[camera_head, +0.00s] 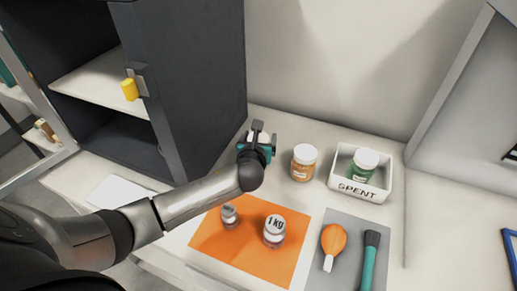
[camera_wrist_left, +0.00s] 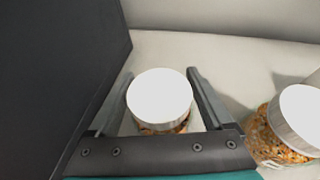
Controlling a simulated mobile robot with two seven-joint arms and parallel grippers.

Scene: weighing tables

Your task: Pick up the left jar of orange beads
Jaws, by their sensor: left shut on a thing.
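The left jar of orange beads (camera_wrist_left: 158,127) stands between the two fingers of my left gripper (camera_wrist_left: 162,84) in the left wrist view. Its white lid (camera_wrist_left: 160,98) faces the camera and hides most of its body. My left gripper is shut on this jar. In the head view the left gripper (camera_head: 258,137) is beside the dark cabinet, and it hides most of the jar. A second jar of orange beads (camera_head: 303,168) with a white lid stands apart to the right; it also shows in the left wrist view (camera_wrist_left: 285,135). My right gripper is in neither view.
A white SPENT tray (camera_head: 342,177) holds a green jar (camera_head: 363,165). An orange mat (camera_head: 212,239) carries two weights, one marked 1 kg (camera_head: 274,231). The dark cabinet (camera_head: 195,80) stands close on the left.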

